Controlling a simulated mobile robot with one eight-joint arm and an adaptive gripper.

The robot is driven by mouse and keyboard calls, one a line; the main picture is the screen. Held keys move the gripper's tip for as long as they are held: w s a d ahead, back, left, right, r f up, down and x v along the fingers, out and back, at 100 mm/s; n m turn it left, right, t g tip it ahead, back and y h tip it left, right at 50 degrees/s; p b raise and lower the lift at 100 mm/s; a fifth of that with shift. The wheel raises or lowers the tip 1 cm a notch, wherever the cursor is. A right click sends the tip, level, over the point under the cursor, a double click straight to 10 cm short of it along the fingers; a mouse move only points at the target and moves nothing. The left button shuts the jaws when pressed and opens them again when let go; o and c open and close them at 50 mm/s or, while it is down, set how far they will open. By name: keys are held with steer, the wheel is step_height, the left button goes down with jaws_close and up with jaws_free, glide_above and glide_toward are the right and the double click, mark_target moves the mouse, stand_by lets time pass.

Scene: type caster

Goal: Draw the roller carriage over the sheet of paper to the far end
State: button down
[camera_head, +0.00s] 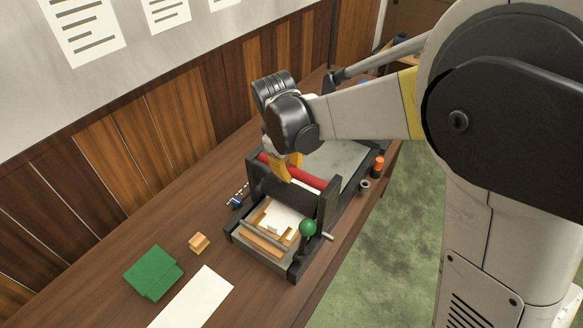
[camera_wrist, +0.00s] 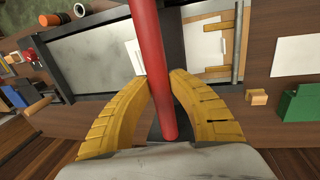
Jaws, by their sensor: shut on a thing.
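The roller carriage stands across the press bed, with a red crossbar (camera_head: 312,177) above a dark roller (camera_head: 285,190). My gripper (camera_head: 288,168) is shut around this red bar from above. In the wrist view the bar (camera_wrist: 153,45) runs between the two yellow fingers (camera_wrist: 163,80). A white sheet of paper (camera_head: 283,218) lies in the wooden frame on the near side of the roller; it also shows right of the bar in the wrist view (camera_wrist: 205,48). A white strip (camera_wrist: 131,60) shows left of the bar. The carriage hides the paper's middle.
The bare grey bed (camera_head: 345,153) stretches beyond the carriage. A green knob (camera_head: 308,228) stands at the press's near right corner. An orange-topped cylinder (camera_head: 379,163) is beside the bed. Green blocks (camera_head: 152,272), a wooden block (camera_head: 199,243) and a blank sheet (camera_head: 195,300) lie nearer on the table.

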steer(key=c, duration=1.2)
jaws_free()
steer(key=shift+s+a, duration=0.15)
steer(key=shift+s, duration=0.05)
steer(key=shift+s+a, duration=0.1)
steer(key=shift+r, duration=0.1)
step_height(320, 180, up, 12)
steer(key=s+a, duration=0.1)
steer(key=shift+s+f, duration=0.2)
steer(key=shift+s, duration=0.15)
steer(key=s+d+f+m+t+b, duration=0.1)
steer(key=s+d+f+m+b, duration=0.1)
steer(key=s+d, duration=0.3)
steer(key=s+d+f+m+t+b, duration=0.2)
steer(key=s+d+f+m, duration=0.1)
steer(key=s+d+m, duration=0.2)
steer(key=s+d+f+m+t+y+b, duration=0.1)
steer(key=s+d+f+m+t+b, duration=0.1)
steer(key=s+d, duration=0.5)
steer(key=shift+d+f+m, duration=0.7)
steer(key=shift+f+m, duration=0.1)
steer(key=shift+m, duration=0.1)
